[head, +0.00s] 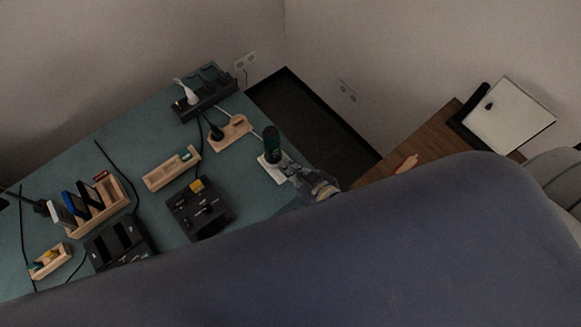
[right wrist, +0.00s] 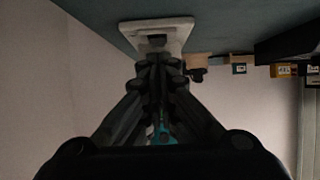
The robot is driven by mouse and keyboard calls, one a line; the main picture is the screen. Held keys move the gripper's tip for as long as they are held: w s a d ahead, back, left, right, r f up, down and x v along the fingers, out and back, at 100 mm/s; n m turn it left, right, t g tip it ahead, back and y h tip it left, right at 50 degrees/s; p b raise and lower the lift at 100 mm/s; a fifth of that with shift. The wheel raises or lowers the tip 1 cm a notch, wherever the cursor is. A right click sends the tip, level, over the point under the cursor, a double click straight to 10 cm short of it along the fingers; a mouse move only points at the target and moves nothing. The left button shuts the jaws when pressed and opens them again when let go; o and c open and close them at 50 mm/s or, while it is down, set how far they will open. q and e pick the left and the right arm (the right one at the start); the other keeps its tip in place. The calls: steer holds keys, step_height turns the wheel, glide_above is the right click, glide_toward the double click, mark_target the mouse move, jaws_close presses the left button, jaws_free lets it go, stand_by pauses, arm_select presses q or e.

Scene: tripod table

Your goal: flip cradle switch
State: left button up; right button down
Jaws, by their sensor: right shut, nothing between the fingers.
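A white cradle (head: 272,168) sits at the right edge of the teal table, with a dark green rounded device (head: 271,142) standing at it. In the right wrist view the white cradle base (right wrist: 178,30) shows at the top, with a small dark part, perhaps the switch (right wrist: 157,40), on its face. My right gripper (head: 290,171) is at the near side of the cradle. In the right wrist view its fingertips (right wrist: 158,58) are together, empty, and just in front of the dark part; I cannot tell whether they touch. My left gripper does not show.
A black power strip (head: 205,95), a wooden cable holder (head: 230,131), a wooden tray (head: 171,171) and a black control box (head: 200,210) are left of the cradle. A wooden desk (head: 436,135) stands at right. My large blue-grey body part hides the lower head view.

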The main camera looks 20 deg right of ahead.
steer(key=shift+f, duration=0.15)
steer(key=shift+s+d+f, duration=0.1)
steer(key=shift+s+f, duration=0.2)
steer(key=shift+f, duration=0.2)
steer(key=shift+w, duration=0.1)
steer(key=shift+w+r, duration=0.1)
steer(key=shift+r, duration=0.05)
steer(key=shift+w+r+p, duration=0.45)
steer(key=shift+r+p, duration=0.15)
steer(key=shift+r, duration=0.05)
steer(key=shift+w+a+f, duration=0.2)
steer(key=shift+a, duration=0.1)
steer(key=shift+w+f, duration=0.1)
steer(key=shift+w, duration=0.05)
steer(key=v, duration=1.2)
